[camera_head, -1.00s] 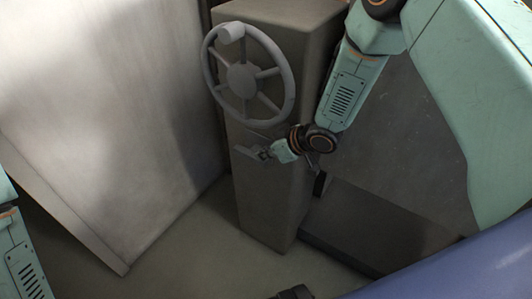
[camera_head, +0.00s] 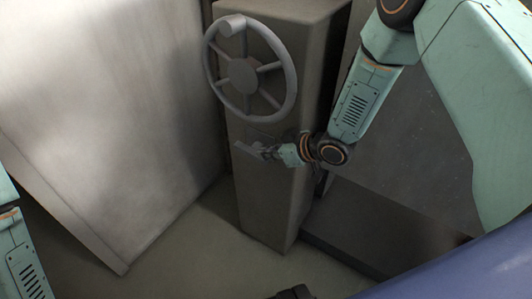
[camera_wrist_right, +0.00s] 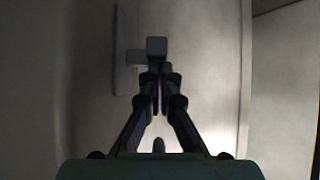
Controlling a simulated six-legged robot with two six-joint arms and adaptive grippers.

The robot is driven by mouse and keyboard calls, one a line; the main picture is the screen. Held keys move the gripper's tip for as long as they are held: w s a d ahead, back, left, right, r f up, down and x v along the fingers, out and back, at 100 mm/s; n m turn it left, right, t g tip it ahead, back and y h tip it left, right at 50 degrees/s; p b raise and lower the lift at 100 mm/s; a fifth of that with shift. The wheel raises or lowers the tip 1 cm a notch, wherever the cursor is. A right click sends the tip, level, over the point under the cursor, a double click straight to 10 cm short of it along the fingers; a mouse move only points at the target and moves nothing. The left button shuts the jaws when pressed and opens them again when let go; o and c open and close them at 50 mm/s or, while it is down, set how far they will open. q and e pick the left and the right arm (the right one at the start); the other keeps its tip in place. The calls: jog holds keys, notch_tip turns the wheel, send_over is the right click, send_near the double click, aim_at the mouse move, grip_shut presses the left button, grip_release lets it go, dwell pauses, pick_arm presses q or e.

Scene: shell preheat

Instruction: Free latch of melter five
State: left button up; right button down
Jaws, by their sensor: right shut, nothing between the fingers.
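The latch (camera_head: 247,148) is a small grey lever on the front of a grey pedestal, below the handwheel. In the right wrist view the latch (camera_wrist_right: 156,46) shows as a pale block with a smaller stub to its left, just beyond my fingertips. My right gripper (camera_head: 268,152) is at the right end of the latch, and its fingers are shut with nothing between them. In the right wrist view the right gripper (camera_wrist_right: 161,72) points at the block; I cannot tell whether it touches it.
A grey spoked handwheel (camera_head: 243,75) is on the pedestal (camera_head: 262,210), above my right gripper. A large pale panel (camera_head: 100,120) stands to the left. A dark low ledge (camera_head: 350,225) lies to the right. Open floor (camera_head: 190,260) is in front.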

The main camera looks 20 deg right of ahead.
aim_at(267, 163)
jog(key=f+t+y+b, duration=0.1)
jog(key=b, duration=0.1)
jog(key=f+t+y+b, duration=0.1)
jog(key=b, duration=0.1)
jog(key=s+f+t+y+b, duration=0.1)
jog(key=b, duration=0.1)
jog(key=shift+d+f+t, duration=0.3)
jog(key=shift+t+y, duration=0.4)
jog(key=shift+t, duration=0.1)
jog(key=shift+w+a+f+b, duration=0.25)
jog(key=shift+w+f+b, duration=0.15)
jog(key=shift+f, duration=0.4)
jog(key=shift+w+a+f+b, duration=0.25)
jog(key=shift+f+b, duration=0.1)
jog(key=shift+f, duration=0.45)
jog(key=shift+w+a+f+b, duration=0.2)
jog(key=shift+w+f+b, duration=0.2)
jog(key=shift+f, duration=0.4)
jog(key=shift+a+f, duration=0.1)
jog(key=shift+f, duration=0.1)
